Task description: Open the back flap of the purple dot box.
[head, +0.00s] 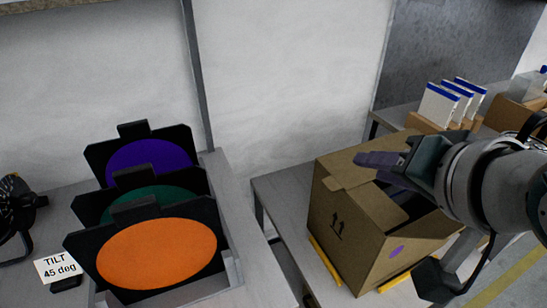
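The purple dot box (335,222) is a brown cardboard carton on the grey table at the right. Its purple dot (397,251) is low on the face toward the lower right. Two up arrows mark its left face. A cardboard flap (345,168) shows at the far left of its top, and part of the dark inside is visible. My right gripper (375,163) comes in from the right, over the box top, with its purplish fingers near that flap. I cannot tell whether they touch it or how far apart they are. My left gripper is out of view.
A grey bin at left holds black frames with purple (150,160), green and orange (157,254) discs. A "TILT 45 deg" card (58,266) stands beside it. Yellow strips (325,260) lie at the box's base. White-and-blue packs (438,106) stand behind at right.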

